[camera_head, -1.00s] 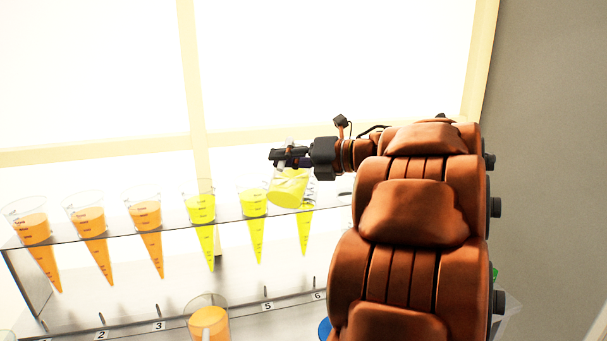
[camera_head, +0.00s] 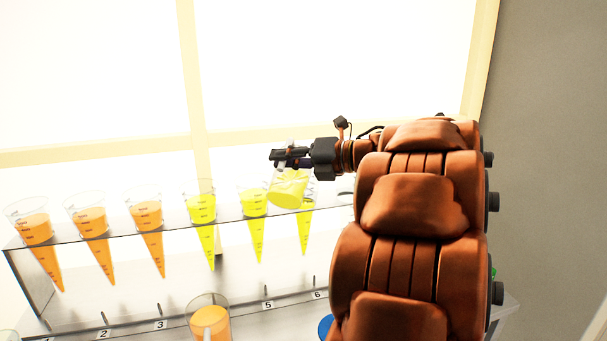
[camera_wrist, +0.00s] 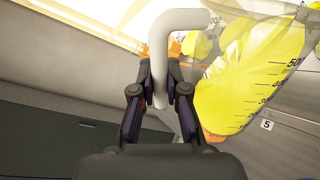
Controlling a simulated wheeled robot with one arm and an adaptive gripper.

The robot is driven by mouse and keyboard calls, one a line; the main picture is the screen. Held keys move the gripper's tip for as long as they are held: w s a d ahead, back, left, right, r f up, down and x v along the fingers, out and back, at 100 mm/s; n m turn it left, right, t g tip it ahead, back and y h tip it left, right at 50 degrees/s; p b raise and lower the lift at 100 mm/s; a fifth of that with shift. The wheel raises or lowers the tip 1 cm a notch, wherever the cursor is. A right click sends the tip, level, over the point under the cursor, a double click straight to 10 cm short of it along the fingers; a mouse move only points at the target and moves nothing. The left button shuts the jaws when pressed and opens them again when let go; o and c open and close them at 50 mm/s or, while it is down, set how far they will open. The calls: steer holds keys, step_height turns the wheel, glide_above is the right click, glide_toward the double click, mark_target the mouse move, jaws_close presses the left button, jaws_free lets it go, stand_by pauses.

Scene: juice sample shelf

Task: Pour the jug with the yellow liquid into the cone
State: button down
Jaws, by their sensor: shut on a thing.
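The jug (camera_head: 288,188) with yellow liquid hangs from my gripper (camera_head: 290,157) above the right end of the cone rack. It is tilted, with liquid in its lower part. In the wrist view my gripper (camera_wrist: 160,92) is shut on the jug's pale handle (camera_wrist: 172,20), and the yellow jug (camera_wrist: 250,82) fills the right side. Yellow cones stand at the fourth place (camera_head: 202,212), the fifth place (camera_head: 256,215) and the rightmost place (camera_head: 305,230). The jug hides part of the rightmost cone's top. I cannot tell whether liquid is flowing.
The clear rack (camera_head: 125,235) also holds three orange cones (camera_head: 92,232) on the left. A container with orange liquid (camera_head: 210,320) stands in front of the rack. A blue round thing (camera_head: 325,328) is partly hidden by my arm. A window stands behind.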

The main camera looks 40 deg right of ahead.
steer(key=shift+w+d+r+m+p, duration=0.35)
steer(key=shift+m+p, duration=0.25)
steer(key=shift+p, duration=1.7)
stand_by(1.5)
